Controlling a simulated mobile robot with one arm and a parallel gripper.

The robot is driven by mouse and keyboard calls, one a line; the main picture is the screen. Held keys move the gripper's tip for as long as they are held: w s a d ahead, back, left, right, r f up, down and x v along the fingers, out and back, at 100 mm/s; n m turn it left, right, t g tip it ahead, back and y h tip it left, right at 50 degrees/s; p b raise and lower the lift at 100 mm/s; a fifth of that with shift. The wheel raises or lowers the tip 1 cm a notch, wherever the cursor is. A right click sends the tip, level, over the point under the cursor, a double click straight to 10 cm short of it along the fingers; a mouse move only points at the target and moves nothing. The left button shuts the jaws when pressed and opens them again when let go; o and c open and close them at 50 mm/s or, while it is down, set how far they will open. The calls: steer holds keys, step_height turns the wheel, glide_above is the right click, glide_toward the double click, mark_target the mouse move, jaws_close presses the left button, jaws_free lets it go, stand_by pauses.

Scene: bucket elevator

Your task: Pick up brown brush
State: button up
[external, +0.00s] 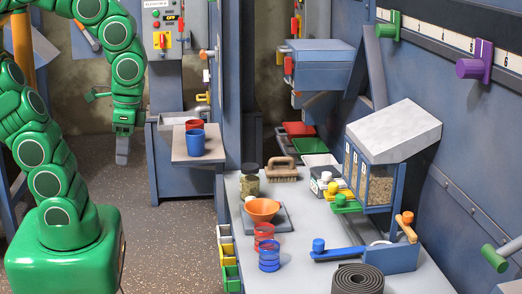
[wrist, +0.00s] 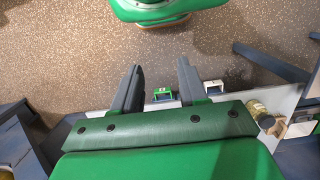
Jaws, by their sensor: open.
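The brown brush (external: 282,172) lies on the grey bench near its back left, bristles down and its arched handle upward. My gripper (external: 122,160) hangs pointing down over the floor, left of the bench and well apart from the brush. In the wrist view its two fingers (wrist: 159,68) are spread with nothing between them.
A jar (external: 250,184) stands just left of the brush. A small shelf (external: 185,155) with two cups lies between my gripper and the bench. A grey-topped hopper (external: 395,130) stands right.

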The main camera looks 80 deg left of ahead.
steer(key=shift+c, duration=1.1)
